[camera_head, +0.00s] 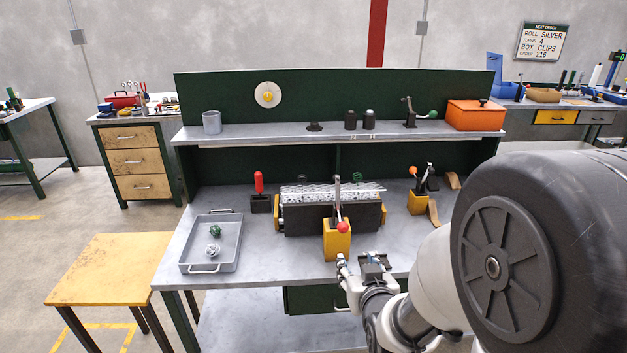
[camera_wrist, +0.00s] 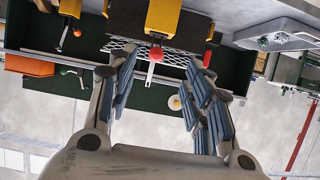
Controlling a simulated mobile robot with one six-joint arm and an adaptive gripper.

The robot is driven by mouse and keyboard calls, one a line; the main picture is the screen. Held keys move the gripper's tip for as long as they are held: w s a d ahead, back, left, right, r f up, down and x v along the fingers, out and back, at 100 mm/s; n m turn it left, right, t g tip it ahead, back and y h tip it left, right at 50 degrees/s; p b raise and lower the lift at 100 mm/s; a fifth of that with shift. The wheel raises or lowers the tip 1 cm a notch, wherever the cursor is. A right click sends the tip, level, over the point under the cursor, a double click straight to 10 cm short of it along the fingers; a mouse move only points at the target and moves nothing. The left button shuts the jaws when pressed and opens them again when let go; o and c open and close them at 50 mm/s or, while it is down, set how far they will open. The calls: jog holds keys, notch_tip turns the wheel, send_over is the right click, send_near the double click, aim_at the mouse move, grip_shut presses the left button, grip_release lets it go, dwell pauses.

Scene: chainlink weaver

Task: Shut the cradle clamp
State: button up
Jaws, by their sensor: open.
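The cradle clamp is a yellow block (camera_head: 337,243) with a metal lever and a red ball (camera_head: 342,227), at the front of the black cradle (camera_head: 303,219). A bar of it stands upright. Silver chain mesh (camera_head: 312,194) lies along the cradle top. My gripper (camera_head: 358,262) is open and empty, just in front of and slightly right of the block. In the wrist view, where the bench appears upside down, the red ball (camera_wrist: 156,53) shows between the open fingertips (camera_wrist: 160,62), with the yellow block (camera_wrist: 163,15) above it. I cannot tell whether anything touches.
A second yellow block with an orange-ball lever (camera_head: 417,203) stands to the right. A shelf (camera_head: 270,131) runs behind.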

aim_at(344, 231)
jog(key=w+f+t, duration=0.1)
jog(key=w, duration=0.5)
jog(key=w+f+t+b, duration=0.1)
jog(key=w+t, duration=0.1)
jog(key=w, duration=0.4)
jog(key=w+f+t+b, duration=0.1)
jog(key=w, duration=0.5)
jog(key=shift+w+f+t, duration=0.1)
jog(key=shift+f+t, duration=0.3)
jog(key=shift+c, duration=0.5)
grip_shut()
